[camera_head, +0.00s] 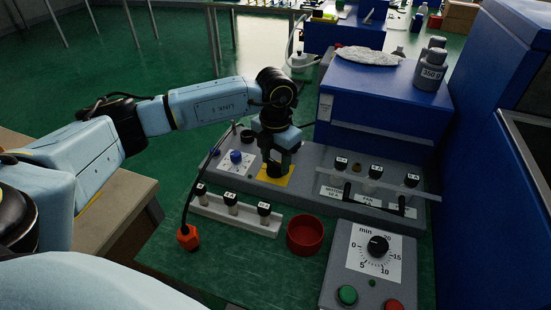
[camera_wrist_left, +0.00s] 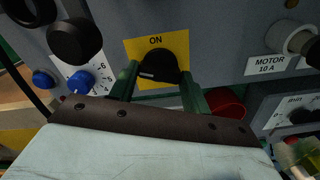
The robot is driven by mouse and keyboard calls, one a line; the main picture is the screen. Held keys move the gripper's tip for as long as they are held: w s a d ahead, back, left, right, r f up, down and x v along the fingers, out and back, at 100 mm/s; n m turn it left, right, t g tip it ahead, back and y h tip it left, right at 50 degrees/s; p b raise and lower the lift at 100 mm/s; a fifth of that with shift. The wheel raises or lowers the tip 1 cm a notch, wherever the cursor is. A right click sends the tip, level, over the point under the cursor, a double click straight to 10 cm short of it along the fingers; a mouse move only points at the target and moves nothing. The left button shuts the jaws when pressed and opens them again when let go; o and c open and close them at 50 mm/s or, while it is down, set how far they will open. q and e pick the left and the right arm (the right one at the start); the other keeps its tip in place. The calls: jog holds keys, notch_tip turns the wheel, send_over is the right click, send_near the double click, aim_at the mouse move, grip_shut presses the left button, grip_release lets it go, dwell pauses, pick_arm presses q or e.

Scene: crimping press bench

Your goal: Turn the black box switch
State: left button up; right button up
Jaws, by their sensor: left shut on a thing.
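The black switch knob (camera_wrist_left: 158,66) sits on a yellow plate (camera_wrist_left: 178,42) marked ON, on the front of the grey control box. A pale line marks the knob. My left gripper (camera_wrist_left: 157,82) is shut on the knob, one green finger on each side. In the head view my left gripper (camera_head: 276,168) reaches down onto the yellow plate (camera_head: 271,182) and hides most of the knob. My right gripper is not in view.
A blue knob (camera_wrist_left: 81,82) on a numbered dial is left of the switch. A red bowl (camera_head: 305,234), a rack of black-capped items (camera_head: 236,219) and a timer box (camera_head: 342,261) stand in front. A clear bar (camera_head: 380,183) crosses the panel at right.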

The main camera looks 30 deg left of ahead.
pick_arm(q)
jog(key=m, duration=0.2)
jog(key=shift+m, duration=0.4)
jog(key=m, duration=0.2)
jog(key=shift+m+b, duration=0.3)
jog(key=shift+m, duration=0.1)
jog(key=m, duration=0.3)
jog(key=shift+m, duration=0.3)
jog(key=shift+m+b, duration=0.45)
jog(key=shift+m, duration=1.75)
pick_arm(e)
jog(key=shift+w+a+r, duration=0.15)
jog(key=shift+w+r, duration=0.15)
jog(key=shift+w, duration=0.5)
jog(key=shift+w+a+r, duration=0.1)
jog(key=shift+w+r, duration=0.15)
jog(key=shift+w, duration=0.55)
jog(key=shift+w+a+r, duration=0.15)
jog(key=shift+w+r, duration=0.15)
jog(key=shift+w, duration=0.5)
pick_arm(q)
jog(key=o, duration=1)
